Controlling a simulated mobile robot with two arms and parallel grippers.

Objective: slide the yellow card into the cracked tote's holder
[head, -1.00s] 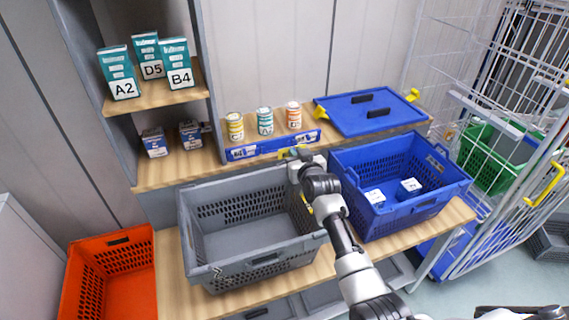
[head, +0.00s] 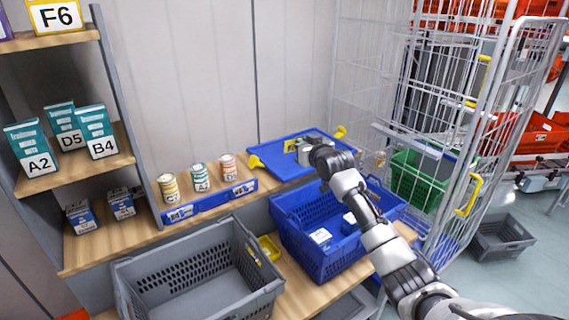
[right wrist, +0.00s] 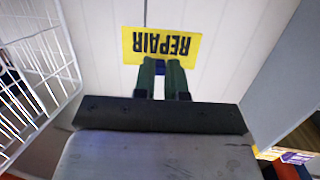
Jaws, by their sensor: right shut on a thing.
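The yellow card (right wrist: 161,46) reads REPAIR, upside down in the right wrist view. My right gripper (right wrist: 161,68) is shut on its edge. In the head view this gripper (head: 303,150) is in the air in front of the blue lid, with a bit of the card (head: 290,146) showing at its left. The grey tote (head: 262,262) stands empty on the bench at lower left, well below and left of the gripper. Its front is cut off by the picture edge, so neither crack nor card holder shows now. My left gripper is not in view.
A blue tote (head: 310,252) with white-labelled boxes stands under my right arm. A yellow tray (head: 268,248) lies between the totes. The blue lid (head: 272,172) and several cans (head: 199,178) are on the ledge behind. A wire cage (head: 440,120) stands at right.

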